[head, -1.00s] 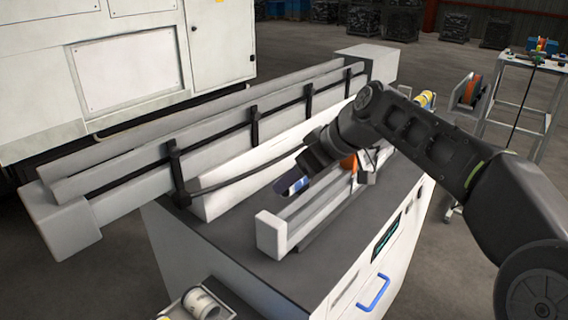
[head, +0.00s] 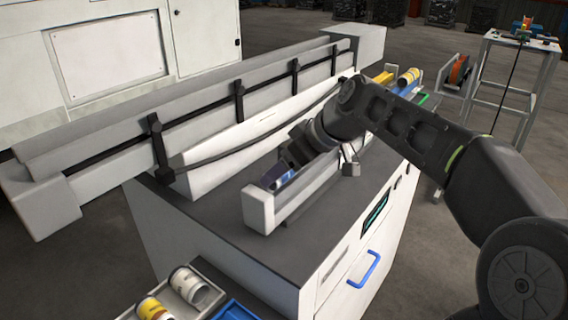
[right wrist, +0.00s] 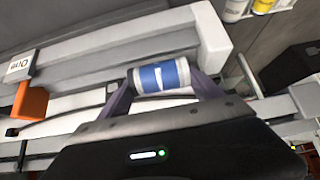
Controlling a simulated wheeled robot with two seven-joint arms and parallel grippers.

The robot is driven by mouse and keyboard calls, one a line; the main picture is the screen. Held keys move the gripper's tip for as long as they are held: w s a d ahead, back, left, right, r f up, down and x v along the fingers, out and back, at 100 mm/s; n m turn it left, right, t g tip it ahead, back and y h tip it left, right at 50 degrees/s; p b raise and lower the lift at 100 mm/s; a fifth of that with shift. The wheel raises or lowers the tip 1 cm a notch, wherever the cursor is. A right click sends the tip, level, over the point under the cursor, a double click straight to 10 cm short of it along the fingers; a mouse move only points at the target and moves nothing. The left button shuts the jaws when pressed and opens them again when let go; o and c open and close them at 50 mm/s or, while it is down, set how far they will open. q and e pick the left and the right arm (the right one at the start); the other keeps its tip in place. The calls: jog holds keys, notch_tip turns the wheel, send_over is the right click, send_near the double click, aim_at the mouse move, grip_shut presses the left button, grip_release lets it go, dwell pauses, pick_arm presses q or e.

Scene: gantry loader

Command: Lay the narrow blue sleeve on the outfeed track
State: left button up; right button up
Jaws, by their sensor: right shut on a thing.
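The blue sleeve (head: 276,175), a short cylinder with white ends, sits at the near end of the short grey track (head: 258,211) on the cabinet top. In the right wrist view the sleeve (right wrist: 160,76) lies crosswise between both fingertips, over or in the pale channel; I cannot tell whether it touches the bottom. My right gripper (right wrist: 158,88) is shut on it. In the head view my right gripper (head: 285,168) reaches down to the track from the right, its fingers partly hidden. My left gripper is not in view.
A long grey rail (head: 200,113) with black brackets runs behind the track. A tray (head: 208,292) with white and yellow sleeves is at the bottom left, beside a blue bin (head: 236,311). The cabinet top (head: 230,235) is bare in front. A stand (head: 515,90) is at the right.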

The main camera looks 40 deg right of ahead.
jog(key=shift+f, duration=0.25)
jog(key=o, duration=1.8)
jog(key=b+v, duration=0.1)
jog(key=v, duration=0.6)
jog(key=shift+s+r, duration=0.25)
jog(key=shift+r, duration=0.05)
jog(key=shift+r, duration=0.1)
notch_tip(320, 180, up, 6)
jog(key=p, duration=0.4)
